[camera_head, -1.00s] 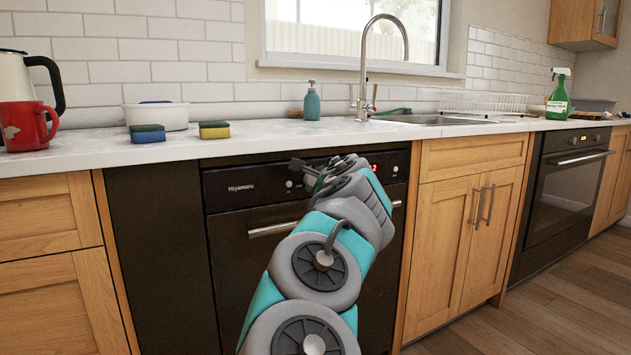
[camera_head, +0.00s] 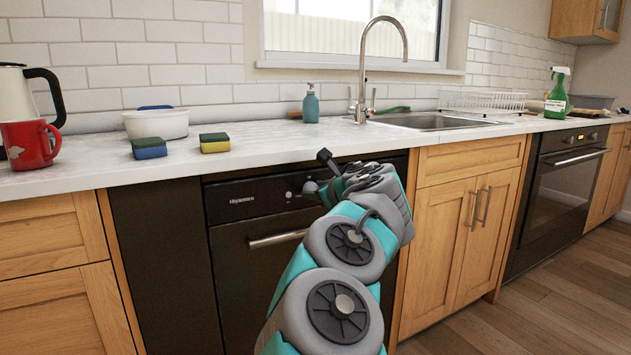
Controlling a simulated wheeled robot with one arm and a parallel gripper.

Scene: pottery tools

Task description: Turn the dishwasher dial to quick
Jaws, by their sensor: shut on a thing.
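The black dishwasher (camera_head: 228,270) stands under the counter, with its control panel (camera_head: 255,191) along the top and a metal handle (camera_head: 277,239) below. My gripper (camera_head: 319,172) is at the panel, right of a small light button (camera_head: 289,195). It is shut on the dial, which my gripper and wrist hide almost wholly. I cannot read the dial's marks or its setting. My arm covers the right part of the panel, including its display.
The counter edge (camera_head: 280,161) runs just above the panel. Two sponges (camera_head: 149,147) (camera_head: 214,143), a red mug (camera_head: 28,145), a white bowl (camera_head: 156,123) and a soap bottle (camera_head: 311,104) stand on the counter. A wooden cabinet (camera_head: 437,240) is right of the dishwasher.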

